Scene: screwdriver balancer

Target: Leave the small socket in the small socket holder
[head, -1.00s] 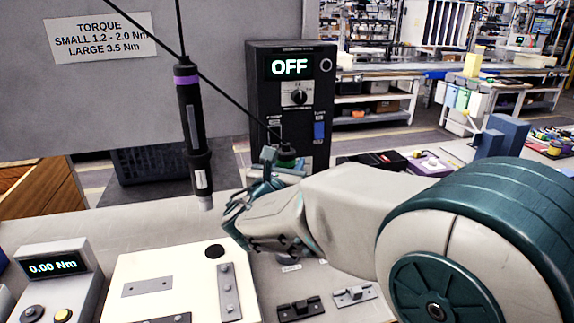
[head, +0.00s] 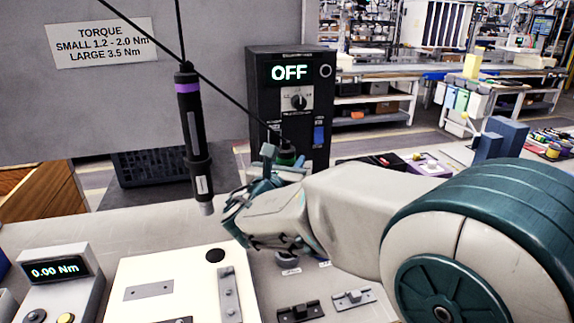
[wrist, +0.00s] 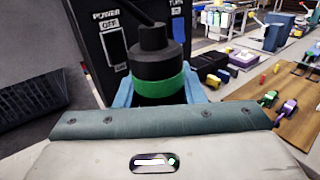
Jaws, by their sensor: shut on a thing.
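My gripper (head: 272,168) is in the middle of the head view, in front of the black control box. It is shut on a black screwdriver with a green band (head: 287,156), which hangs on a black cord. In the wrist view the blue fingers stand on both sides of the green-banded screwdriver (wrist: 158,80). Its lower end is hidden behind my gripper, so I cannot see whether a small socket is on it. A round grey fitting (head: 287,257) with a small label sits on the bench below my gripper. I cannot read the label or tell whether this is the small socket holder.
A purple-banded screwdriver (head: 195,135) hangs to the left. The control box (head: 260,110) reads OFF. A torque display (head: 55,270) reads 0.00 Nm. A pale board (head: 180,268) with metal plates and two small fixtures (head: 300,311) (head: 352,298) lie on the near bench.

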